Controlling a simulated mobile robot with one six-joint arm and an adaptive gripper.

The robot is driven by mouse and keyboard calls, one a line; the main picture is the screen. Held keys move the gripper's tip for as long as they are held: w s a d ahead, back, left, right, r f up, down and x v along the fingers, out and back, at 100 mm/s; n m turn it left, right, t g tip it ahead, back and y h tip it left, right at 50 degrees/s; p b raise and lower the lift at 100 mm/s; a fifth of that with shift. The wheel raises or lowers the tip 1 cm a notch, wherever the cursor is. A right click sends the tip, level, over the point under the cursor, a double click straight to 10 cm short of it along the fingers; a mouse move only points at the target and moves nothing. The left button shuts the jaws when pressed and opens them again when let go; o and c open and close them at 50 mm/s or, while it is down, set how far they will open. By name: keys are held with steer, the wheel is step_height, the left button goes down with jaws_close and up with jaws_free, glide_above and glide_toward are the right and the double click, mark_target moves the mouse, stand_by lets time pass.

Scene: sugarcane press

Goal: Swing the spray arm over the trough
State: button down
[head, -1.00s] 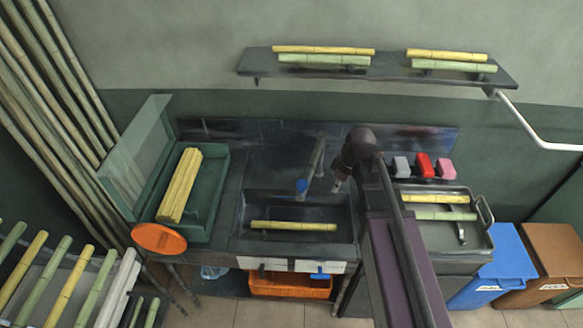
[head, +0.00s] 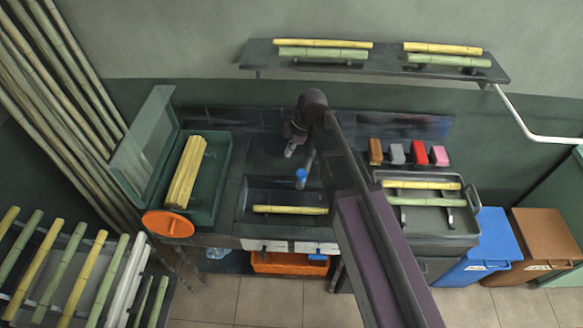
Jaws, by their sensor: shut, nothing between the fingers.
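The trough (head: 246,206) is a dark sunken basin in the counter with one yellow cane (head: 290,210) lying in it. The spray arm (head: 309,163) is a thin grey tube with a blue nozzle (head: 301,176). Its nozzle shows at the trough's back edge, and part of the tube is hidden behind my arm. My gripper (head: 289,153) is small in the head view and shut with nothing in it. It appears just left of the spray arm, above and behind the trough. I cannot tell whether it touches the tube.
A green lidded box (head: 217,180) with yellow canes stands left of the trough. Coloured blocks (head: 420,153) and a grey tray (head: 430,228) with canes are to the right. A wall shelf (head: 390,65) is above. An orange crate (head: 290,264) sits below.

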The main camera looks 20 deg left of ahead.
steer(key=shift+f, duration=0.2)
step_height(320, 180, down, 10)
steer(key=b, duration=0.9)
steer(key=shift+w+d+r+b, duration=0.15)
steer(key=shift+d+r+b, duration=0.1)
steer(key=shift+b, duration=0.15)
steer(key=shift+d, duration=0.1)
stand_by(0.5)
